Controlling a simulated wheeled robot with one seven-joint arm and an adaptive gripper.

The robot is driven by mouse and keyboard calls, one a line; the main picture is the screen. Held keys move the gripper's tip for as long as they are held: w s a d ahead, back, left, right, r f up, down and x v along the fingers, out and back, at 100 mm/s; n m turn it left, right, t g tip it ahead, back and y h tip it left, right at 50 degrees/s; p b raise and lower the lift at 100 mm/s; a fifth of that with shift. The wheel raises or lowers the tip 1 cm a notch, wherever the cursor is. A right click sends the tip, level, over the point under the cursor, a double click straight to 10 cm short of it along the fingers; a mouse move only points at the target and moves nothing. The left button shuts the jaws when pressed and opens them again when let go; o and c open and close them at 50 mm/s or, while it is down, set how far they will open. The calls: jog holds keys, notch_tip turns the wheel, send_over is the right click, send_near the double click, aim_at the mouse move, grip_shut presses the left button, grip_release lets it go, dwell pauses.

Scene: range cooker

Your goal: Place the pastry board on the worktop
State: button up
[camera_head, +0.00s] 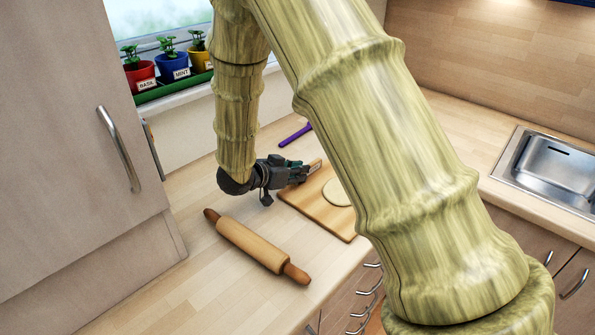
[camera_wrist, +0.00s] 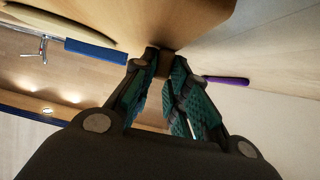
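The pastry board (camera_head: 312,209), a flat wooden board, is at the worktop (camera_head: 190,285) in the head view, its near corner by the front edge. A pale dough disc (camera_head: 338,192) lies on it, partly hidden by my arm. My gripper (camera_head: 314,168) is at the board's far edge. In the wrist view, the fingers of my gripper (camera_wrist: 163,68) close on a small brown block that appears to be part of the board (camera_wrist: 170,18). The dough (camera_wrist: 60,27) shows at the upper left. I cannot tell whether the board touches the worktop or hovers just above it.
A rolling pin (camera_head: 257,248) lies left of the board. A purple-handled utensil (camera_head: 295,136) lies behind my gripper. A blue bar-shaped item (camera_wrist: 95,51) shows in the wrist view. The sink (camera_head: 552,170) is at right, and potted herbs (camera_head: 173,66) stand on the sill. Bare worktop lies around the rolling pin.

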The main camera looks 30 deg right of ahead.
jog(key=o, duration=0.4)
jog(key=shift+r, duration=0.15)
jog(key=shift+b+v, duration=0.55)
jog(key=shift+v, duration=3.2)
